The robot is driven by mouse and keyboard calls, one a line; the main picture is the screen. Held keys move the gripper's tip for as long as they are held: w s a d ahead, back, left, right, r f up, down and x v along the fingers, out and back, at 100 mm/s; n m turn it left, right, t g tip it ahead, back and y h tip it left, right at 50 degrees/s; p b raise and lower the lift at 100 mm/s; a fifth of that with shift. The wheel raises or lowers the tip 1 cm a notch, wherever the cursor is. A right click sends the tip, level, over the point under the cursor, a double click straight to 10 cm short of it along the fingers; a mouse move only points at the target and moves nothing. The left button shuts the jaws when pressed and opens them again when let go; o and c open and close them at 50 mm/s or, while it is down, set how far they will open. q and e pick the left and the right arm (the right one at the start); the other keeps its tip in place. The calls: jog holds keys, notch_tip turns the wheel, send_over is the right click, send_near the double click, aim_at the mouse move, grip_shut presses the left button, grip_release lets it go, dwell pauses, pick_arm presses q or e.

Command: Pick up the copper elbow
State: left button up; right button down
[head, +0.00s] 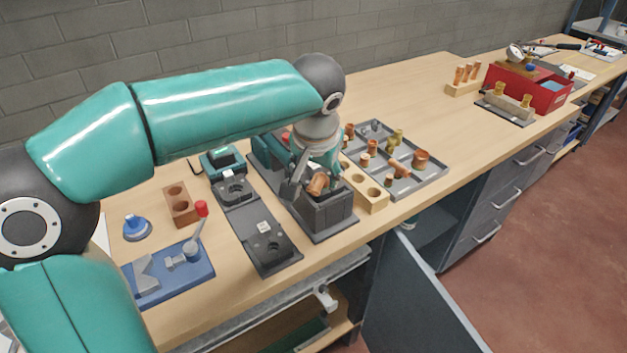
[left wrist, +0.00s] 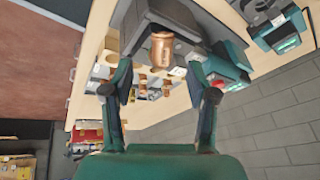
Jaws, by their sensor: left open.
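A copper fitting (head: 318,183), which looks like the elbow, sits at the dark grey fixture (head: 330,214) on the bench. In the left wrist view this fitting (left wrist: 162,50) shows upright against the grey block, between and just beyond my fingertips. My left gripper (head: 314,168) points down over the fixture with its fingers on either side of the fitting. The left wrist view shows the two fingers (left wrist: 160,80) wide apart with nothing held. The gripper partly covers the fixture in the head view. My right gripper is not in view.
A wooden block with holes (head: 364,187) stands close right of the fixture. Beyond it is a grey tray (head: 432,183) with several copper and brass fittings. Left are a dark plate (head: 270,248) and a blue base with a red-knobbed lever (head: 178,272). A red box (head: 540,92) stands far right.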

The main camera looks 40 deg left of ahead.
aim_at(317, 180)
pick_arm(q)
jog(key=shift+x, duration=2.75)
jog(key=shift+a, duration=0.15)
jog(key=shift+r, duration=0.1)
grip_shut()
notch_tip(317, 180, up, 20)
jog(key=p, duration=0.4)
